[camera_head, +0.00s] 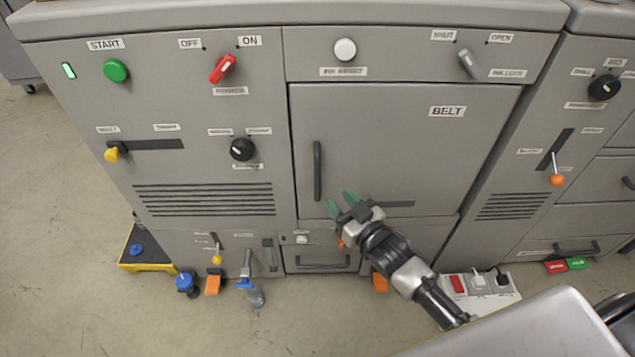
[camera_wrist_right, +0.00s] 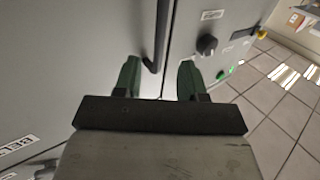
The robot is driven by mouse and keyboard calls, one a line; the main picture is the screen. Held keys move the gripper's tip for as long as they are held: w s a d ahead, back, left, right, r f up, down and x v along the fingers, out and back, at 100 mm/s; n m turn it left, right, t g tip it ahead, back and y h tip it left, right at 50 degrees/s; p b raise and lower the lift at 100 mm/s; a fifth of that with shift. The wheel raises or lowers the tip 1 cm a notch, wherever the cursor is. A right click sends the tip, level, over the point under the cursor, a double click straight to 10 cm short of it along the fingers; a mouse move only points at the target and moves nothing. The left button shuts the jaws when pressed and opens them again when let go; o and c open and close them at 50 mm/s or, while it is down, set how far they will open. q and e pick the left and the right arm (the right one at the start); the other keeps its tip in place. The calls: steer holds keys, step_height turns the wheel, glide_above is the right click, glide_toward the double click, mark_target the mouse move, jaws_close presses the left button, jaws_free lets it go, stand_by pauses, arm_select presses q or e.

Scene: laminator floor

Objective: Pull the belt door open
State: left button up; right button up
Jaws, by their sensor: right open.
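The belt door (camera_head: 400,140) is a grey panel marked BELT in the head view, and it looks shut. Its dark vertical bar handle (camera_head: 317,171) is near the door's left edge. My right gripper (camera_head: 339,204) is just below and right of the handle's lower end, with its green fingers apart. In the right wrist view the open fingers (camera_wrist_right: 160,78) stand either side of the handle's end (camera_wrist_right: 159,50), which lies nearer the left finger. I cannot tell whether they touch it. My left gripper is not in view.
A red power switch (camera_head: 222,69) and a black knob (camera_head: 242,149) are on the panel left of the door. A drawer handle (camera_head: 322,263) is below. A white power strip (camera_head: 480,287) lies on the floor at right. Open floor is at left.

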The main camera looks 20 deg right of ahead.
mark_target(319, 180)
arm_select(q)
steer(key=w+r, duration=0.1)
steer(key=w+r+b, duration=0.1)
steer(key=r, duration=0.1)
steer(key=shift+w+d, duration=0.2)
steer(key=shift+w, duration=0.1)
arm_select(e)
steer(key=x, duration=0.9)
steer(key=shift+w+f, duration=0.1)
steer(key=shift+c, duration=0.3)
jaws_close()
